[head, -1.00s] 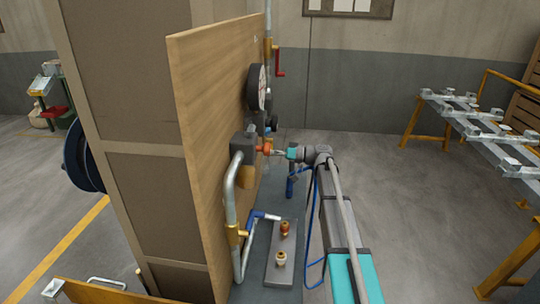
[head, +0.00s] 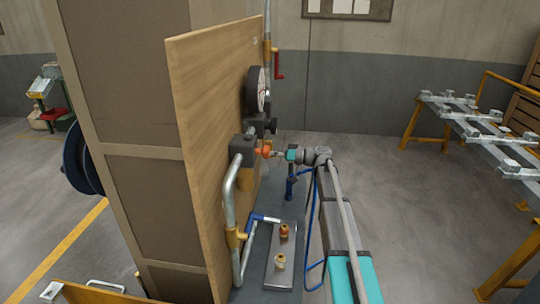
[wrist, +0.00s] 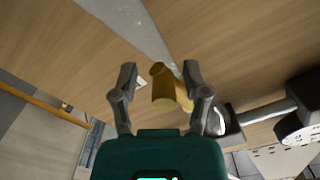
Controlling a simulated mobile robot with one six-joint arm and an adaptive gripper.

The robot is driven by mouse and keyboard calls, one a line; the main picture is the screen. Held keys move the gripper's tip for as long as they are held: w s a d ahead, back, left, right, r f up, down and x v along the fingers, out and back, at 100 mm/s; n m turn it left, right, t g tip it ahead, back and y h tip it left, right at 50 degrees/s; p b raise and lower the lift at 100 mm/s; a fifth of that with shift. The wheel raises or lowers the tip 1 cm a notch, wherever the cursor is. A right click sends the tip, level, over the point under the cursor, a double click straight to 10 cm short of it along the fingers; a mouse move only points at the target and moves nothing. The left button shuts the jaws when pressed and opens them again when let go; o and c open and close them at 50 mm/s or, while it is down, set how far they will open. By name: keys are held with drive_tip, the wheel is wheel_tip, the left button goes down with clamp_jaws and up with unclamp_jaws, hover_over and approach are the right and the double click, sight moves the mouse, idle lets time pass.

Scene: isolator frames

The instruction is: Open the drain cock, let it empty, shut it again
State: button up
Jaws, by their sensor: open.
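An orange-brass fitting (head: 264,152), apparently the drain cock, sticks out to the right from a dark block on the wooden board in the head view. In the wrist view a brass piece (wrist: 170,90) lies between the fingers of my gripper (wrist: 160,85). The fingers are spread apart. Whether anything flows from the cock cannot be seen.
The wooden board (head: 205,130) carries a round gauge (head: 257,92) and a grey pipe (head: 230,195). Below, a grey plate (head: 275,266) holds two small fittings, with a blue-handled part (head: 263,217) beside it. The floor to the right is free up to a metal rack (head: 470,115).

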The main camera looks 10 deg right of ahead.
drive_tip(key=shift+s, duration=0.1)
drive_tip(key=v, duration=1.2)
drive_tip(key=shift+r, duration=0.1)
idle(0.4)
